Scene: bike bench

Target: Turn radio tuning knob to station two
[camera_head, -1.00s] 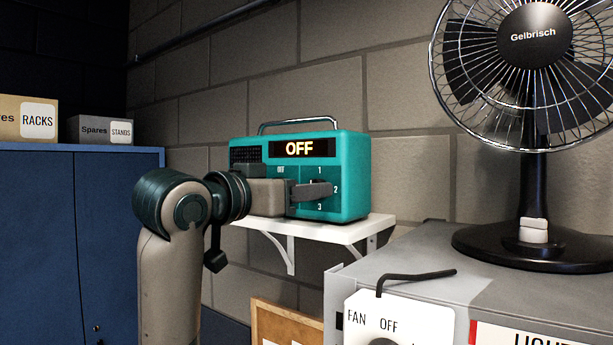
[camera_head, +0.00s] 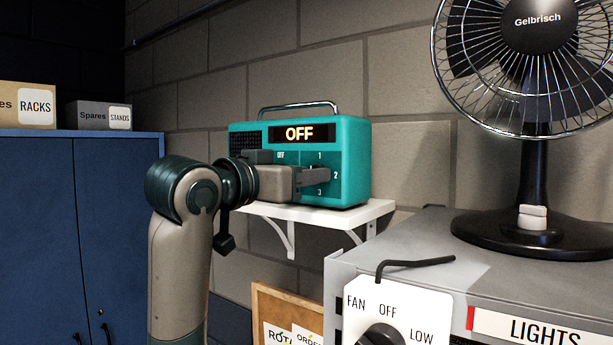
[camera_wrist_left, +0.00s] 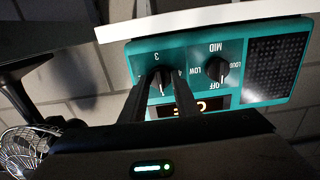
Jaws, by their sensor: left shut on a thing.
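The teal radio (camera_head: 352,150) stands on a white wall shelf, and its display (camera_head: 299,133) reads OFF. Its dial is marked 1, 2 and 3 at the right of the front. My left gripper (camera_head: 322,175) reaches in from the left and covers most of the dial's knob. In the left wrist view, which shows the radio upside down, the gripper's two fingers (camera_wrist_left: 158,98) are shut on the dark tuning knob (camera_wrist_left: 160,78), below the 3. The exact knob pointing is hard to read. The volume knob (camera_wrist_left: 217,70), with OFF, LOW, MID and LOUD, is beside it, untouched. My right gripper is out of view.
The white shelf (camera_head: 345,213) ends just below the radio. A grey box with a FAN switch panel (camera_head: 420,308) and a black desk fan (camera_head: 535,235) stand at the right. A blue cabinet (camera_head: 40,200) with boxes on top is at the left.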

